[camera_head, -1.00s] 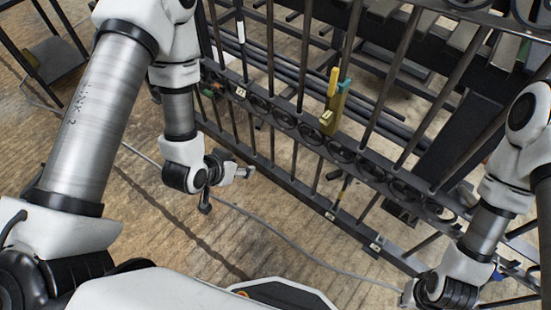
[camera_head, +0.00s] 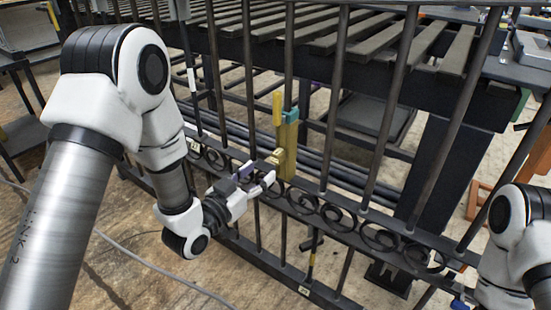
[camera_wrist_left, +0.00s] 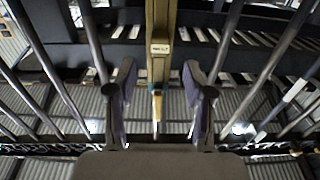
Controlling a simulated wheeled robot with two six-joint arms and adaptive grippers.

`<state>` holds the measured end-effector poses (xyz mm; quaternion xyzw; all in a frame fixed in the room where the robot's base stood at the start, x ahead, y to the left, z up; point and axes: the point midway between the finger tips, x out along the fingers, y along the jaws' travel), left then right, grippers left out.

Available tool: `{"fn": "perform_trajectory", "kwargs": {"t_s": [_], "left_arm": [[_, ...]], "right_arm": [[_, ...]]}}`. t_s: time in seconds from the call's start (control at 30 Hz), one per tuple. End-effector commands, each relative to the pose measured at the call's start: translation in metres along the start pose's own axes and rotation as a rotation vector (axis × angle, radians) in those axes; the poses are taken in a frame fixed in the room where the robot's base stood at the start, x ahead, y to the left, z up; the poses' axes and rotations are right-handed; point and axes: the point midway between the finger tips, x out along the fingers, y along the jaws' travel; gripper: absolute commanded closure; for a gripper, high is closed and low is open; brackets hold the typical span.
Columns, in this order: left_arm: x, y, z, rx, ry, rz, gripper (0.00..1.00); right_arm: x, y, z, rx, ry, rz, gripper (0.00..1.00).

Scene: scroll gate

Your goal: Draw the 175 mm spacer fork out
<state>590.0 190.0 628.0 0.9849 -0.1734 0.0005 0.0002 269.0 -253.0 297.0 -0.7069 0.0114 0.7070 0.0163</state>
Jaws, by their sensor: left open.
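The spacer fork appears to be the olive-yellow upright piece (camera_head: 288,150) on the gate's scroll band, with a pale labelled tab (camera_head: 276,157) jutting towards me. A brighter yellow piece (camera_head: 277,108) and a teal piece (camera_head: 291,115) show at its top. My left gripper (camera_head: 257,178) is open just in front of the fork. In the left wrist view, the fork (camera_wrist_left: 160,75) and its tab (camera_wrist_left: 160,47) appear between the spread fingers of this gripper (camera_wrist_left: 165,95), touching neither. The label is too small to read. My right gripper is out of view.
The dark gate (camera_head: 345,214) has vertical bars and a row of scroll rings on both sides of the fork. A slatted rack (camera_head: 345,45) and long pipes stand behind it. A cable (camera_head: 150,270) lies on the wooden floor in front. A shelf stands at far left.

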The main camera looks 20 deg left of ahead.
Motion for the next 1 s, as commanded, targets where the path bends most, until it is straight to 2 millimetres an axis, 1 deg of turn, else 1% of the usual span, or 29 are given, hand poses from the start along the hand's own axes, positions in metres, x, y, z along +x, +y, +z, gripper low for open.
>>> {"fn": "perform_trajectory", "kwargs": {"t_s": [0.03,0.3,0.5,0.67,0.93,0.97,1.0], "left_arm": [[0.007,0.001,-0.001,0.002,0.002,0.001,0.48],[0.046,0.001,-0.001,0.002,0.001,0.001,0.48],[0.072,0.0,0.0,0.001,0.001,0.001,0.48],[0.082,0.0,0.0,0.0,0.0,0.0,0.48],[0.083,0.0,0.001,0.0,-0.002,-0.001,0.48],[0.083,0.0,0.001,0.0,-0.002,-0.001,0.55],[0.083,0.0,0.001,0.0,-0.002,0.0,0.69]], "right_arm": [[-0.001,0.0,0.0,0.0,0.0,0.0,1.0],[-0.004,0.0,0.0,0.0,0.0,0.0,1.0],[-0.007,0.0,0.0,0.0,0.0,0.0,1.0],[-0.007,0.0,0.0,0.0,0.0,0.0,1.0],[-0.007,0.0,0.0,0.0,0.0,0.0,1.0],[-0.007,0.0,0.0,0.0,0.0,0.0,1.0],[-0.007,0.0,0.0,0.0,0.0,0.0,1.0]]}}
